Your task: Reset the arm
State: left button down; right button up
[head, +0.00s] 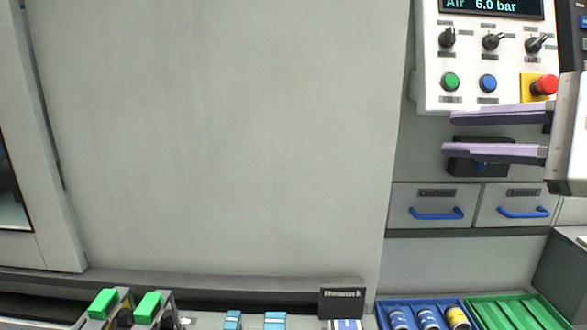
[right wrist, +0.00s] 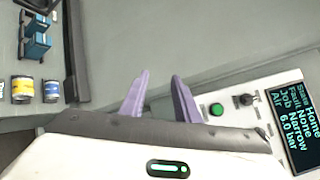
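My right gripper (head: 497,134) comes in from the right edge of the head view, with two lilac fingers held apart and nothing between them. It hangs just below the control panel (head: 480,98) and in front of a dark fitting with a blue part. In the right wrist view the same two fingers (right wrist: 158,98) stand apart and empty, pointing toward a plain grey surface. The panel's screen (right wrist: 301,125) shows there at the right, reading Home, None, Narrow and Air 6.0 bar. My left gripper is not in view.
The panel carries a green button (head: 450,81), a blue button (head: 488,83), a red emergency button (head: 544,85) and knobs. Two drawers with blue handles (head: 437,214) sit below. Blue (head: 384,318) and green (head: 515,312) trays, a Rework sign (head: 342,303) and green-topped fixtures (head: 103,304) line the bottom.

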jog(key=s+d+f+n+t+h, duration=0.1)
jog(key=d+f+n+h, duration=0.3)
jog(key=f+n, duration=0.6)
jog(key=s+d+f+n+t+h, duration=0.1)
jog(key=d+f+n+h, duration=0.3)
jog(key=f+n, duration=0.55)
jog(key=s+d+f+n+h, duration=0.1)
jog(key=d+f+n+h, duration=0.3)
jog(key=f+n, duration=0.6)
jog(key=s+a+f+m+g, duration=0.2)
jog(key=s+a+f+g, duration=0.15)
jog(key=f, duration=0.35)
jog(key=s+a+f+m+g, duration=0.2)
jog(key=s+f+m+g, duration=0.1)
jog(key=s+f, duration=0.3)
jog(key=s+a+f+m+g+y, duration=0.4)
jog(key=s+a+f+g, duration=0.2)
jog(key=s+a+f, duration=0.5)
jog(key=w+a+f+t+y+p, duration=0.1)
jog(key=w+a+f+t+y, duration=0.1)
jog(key=a+f+t, duration=0.3)
notch_tip(320, 180, down, 3)
jog(key=shift+w+a+r+n+t+y, duration=0.15)
jog(key=shift+w+a+n+t+y, duration=0.2)
jog(key=shift+w+a, duration=0.6)
